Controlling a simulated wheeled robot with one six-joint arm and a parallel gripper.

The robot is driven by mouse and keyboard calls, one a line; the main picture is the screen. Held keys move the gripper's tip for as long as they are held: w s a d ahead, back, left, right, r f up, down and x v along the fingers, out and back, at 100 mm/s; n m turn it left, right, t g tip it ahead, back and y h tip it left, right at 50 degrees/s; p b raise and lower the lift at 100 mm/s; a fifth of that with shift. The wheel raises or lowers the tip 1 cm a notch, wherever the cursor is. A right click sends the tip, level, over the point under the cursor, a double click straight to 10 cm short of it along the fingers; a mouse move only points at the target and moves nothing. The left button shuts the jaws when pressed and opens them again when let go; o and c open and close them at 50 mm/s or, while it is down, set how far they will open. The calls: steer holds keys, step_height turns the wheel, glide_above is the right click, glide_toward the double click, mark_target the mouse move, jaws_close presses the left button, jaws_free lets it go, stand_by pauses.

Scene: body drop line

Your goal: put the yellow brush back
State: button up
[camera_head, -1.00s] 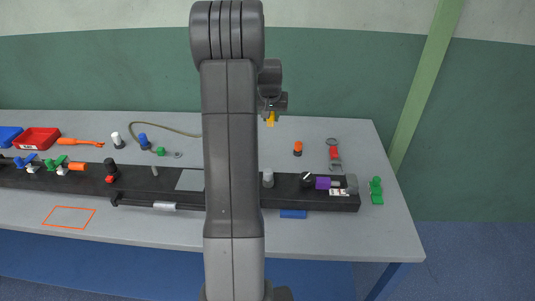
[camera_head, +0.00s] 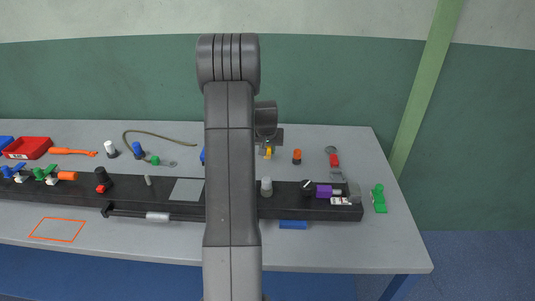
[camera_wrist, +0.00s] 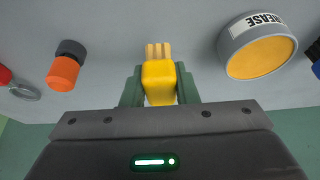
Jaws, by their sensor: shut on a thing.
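The yellow brush (camera_wrist: 159,82) is between the fingers of my gripper (camera_wrist: 160,88) in the wrist view, with its pale bristles (camera_wrist: 158,50) pointing away from the palm. My gripper is shut on it. In the head view the brush (camera_head: 268,152) shows as a small yellow patch below my gripper (camera_head: 267,146), over the rear part of the table. My arm hides part of the table there. I cannot tell whether the brush touches the table.
A grease tin (camera_wrist: 259,50) with a yellow-orange top stands right of the brush in the wrist view. An orange-and-dark piece (camera_wrist: 65,67) stands to the left. In the head view, a black rail (camera_head: 290,205) crosses the table, and a red tray (camera_head: 28,147) sits at the far left.

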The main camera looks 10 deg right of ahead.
steer(key=shift+f, duration=1.25)
steer(key=shift+f, duration=0.2)
steer(key=o, duration=1)
steer(key=shift+r, duration=0.1)
steer(key=shift+c, duration=0.2)
steer(key=shift+r, duration=0.4)
steer(key=b+v, duration=0.1)
steer(key=v, duration=1)
steer(key=shift+r, duration=0.25)
steer(key=shift+s+a, duration=0.1)
steer(key=shift+s, duration=0.05)
